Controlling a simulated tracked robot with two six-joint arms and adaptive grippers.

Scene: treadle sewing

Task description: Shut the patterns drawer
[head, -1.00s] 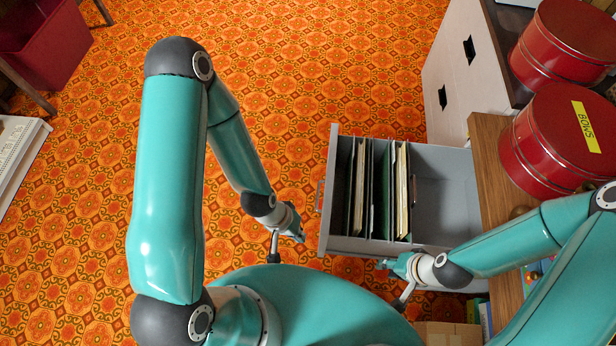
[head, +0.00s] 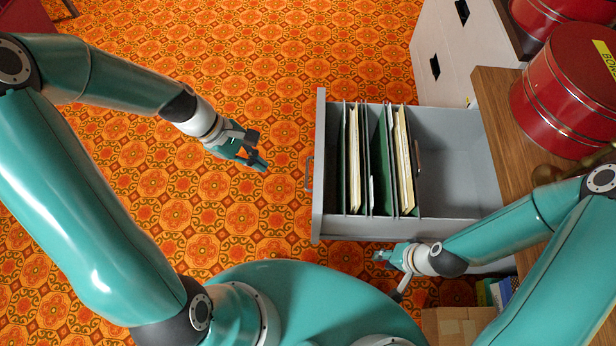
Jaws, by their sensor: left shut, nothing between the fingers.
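The grey patterns drawer (head: 458,210) stands pulled out, its front panel (head: 319,170) facing left with a handle (head: 309,173) on it. Upright green and cream folders (head: 380,165) fill its front half; the back half is empty. My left gripper (head: 262,152) is shut and empty, over the floor to the left of the drawer front, apart from the handle. My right gripper (head: 380,255) is just below the drawer's near side in the picture; whether its fingers are open or touch the drawer is unclear.
A wooden top (head: 500,110) with red tins (head: 570,95) lies to the right. A white cabinet (head: 450,55) stands at the top right. A cardboard box (head: 460,325) and books sit at the bottom right. The orange patterned floor left of the drawer is clear.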

